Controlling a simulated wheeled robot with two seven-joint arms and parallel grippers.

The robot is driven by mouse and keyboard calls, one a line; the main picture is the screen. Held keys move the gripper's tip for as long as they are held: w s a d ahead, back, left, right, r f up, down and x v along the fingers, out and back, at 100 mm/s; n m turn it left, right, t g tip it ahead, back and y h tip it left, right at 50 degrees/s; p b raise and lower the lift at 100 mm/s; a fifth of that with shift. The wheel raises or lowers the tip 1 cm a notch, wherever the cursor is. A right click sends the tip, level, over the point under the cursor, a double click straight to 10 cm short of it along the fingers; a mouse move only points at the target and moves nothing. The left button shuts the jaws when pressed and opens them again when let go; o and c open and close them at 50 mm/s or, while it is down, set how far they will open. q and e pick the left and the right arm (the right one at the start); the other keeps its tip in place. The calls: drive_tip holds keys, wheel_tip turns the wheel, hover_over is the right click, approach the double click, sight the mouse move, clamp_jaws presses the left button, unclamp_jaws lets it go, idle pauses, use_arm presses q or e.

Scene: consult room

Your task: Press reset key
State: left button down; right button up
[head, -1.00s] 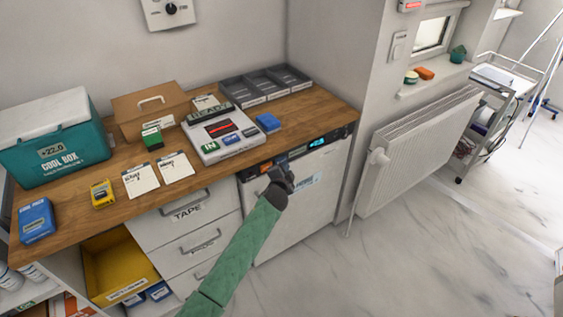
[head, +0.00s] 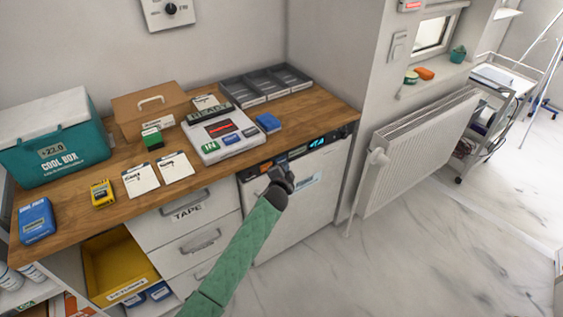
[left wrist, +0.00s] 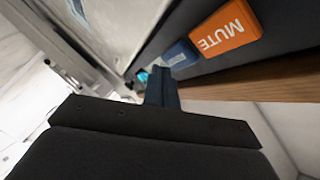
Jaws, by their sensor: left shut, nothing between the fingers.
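A dark control panel (head: 300,150) runs along the top of the white under-counter unit, with a small lit cyan display (head: 317,141). In the left wrist view an orange key marked MUTE (left wrist: 223,35) sits on the panel beside a blue key (left wrist: 180,54), whose lettering I cannot read. My left gripper (head: 281,174) is shut and empty just in front of the panel. In the left wrist view its fingertips (left wrist: 161,76) are close to the blue key; I cannot tell whether they touch it. My right gripper is out of view.
The wooden worktop (head: 320,110) edge lies just above the panel. On it stand a white device (head: 222,138), a blue box (head: 268,122), a grey tray (head: 265,84) and a teal cool box (head: 55,145). A radiator (head: 415,150) stands to the right. The floor in front is clear.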

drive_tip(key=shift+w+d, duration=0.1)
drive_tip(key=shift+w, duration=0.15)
use_arm(q)
drive_tip(key=shift+w+a, duration=0.15)
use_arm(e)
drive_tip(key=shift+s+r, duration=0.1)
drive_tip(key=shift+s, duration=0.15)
use_arm(q)
drive_tip(key=shift+w+a, duration=0.1)
drive_tip(key=shift+w, duration=0.05)
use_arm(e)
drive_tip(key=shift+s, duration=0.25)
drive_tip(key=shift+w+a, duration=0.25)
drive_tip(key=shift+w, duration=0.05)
use_arm(q)
drive_tip(key=shift+w+a, duration=0.15)
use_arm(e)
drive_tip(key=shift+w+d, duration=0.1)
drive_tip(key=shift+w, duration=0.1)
